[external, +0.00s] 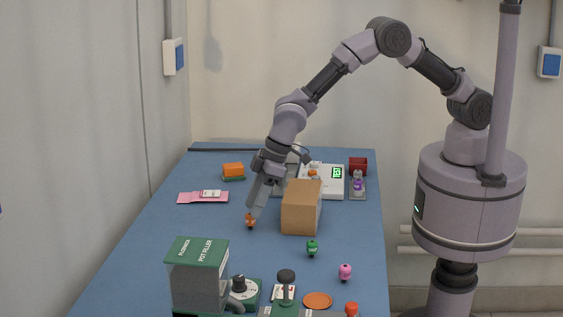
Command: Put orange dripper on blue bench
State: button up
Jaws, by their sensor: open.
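A small orange dripper (250,221) is on the blue bench (180,232), left of the cardboard-brown box. My gripper (257,211) is open and points down just above the dripper. Its fingertips appear very close to the dripper's top; I cannot tell whether they touch it. An orange-topped item (351,308) stands at the front edge of the picture, cut off below.
The brown box (301,207) stands close right of my gripper. A green dripper (312,248) and a pink one (345,271) stand in front. The pot filler (198,272) fills the near left. The white scale (334,188) and a red bin (358,164) are behind.

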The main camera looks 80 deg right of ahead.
jog(key=s+d+r+m+p, duration=0.1)
jog(key=s+d+r, duration=0.3)
jog(key=r, duration=0.4)
jog(key=s+d+r+m, duration=0.2)
jog(key=s+d+r, duration=0.25)
jog(key=r, duration=0.35)
jog(key=s+d+r+m+p, duration=0.1)
jog(key=s+d+r, duration=0.35)
jog(key=r, duration=0.35)
jog(key=s+d+r+m+t, duration=0.1)
jog(key=s+d+m, duration=0.1)
jog(key=s, duration=0.9)
jog(key=s+d+r+m, duration=0.2)
jog(key=s+d+m, duration=0.1)
jog(key=s, duration=0.9)
jog(key=shift+d+r+t, duration=0.15)
jog(key=shift+d+t, duration=0.25)
jog(key=shift+d, duration=0.4)
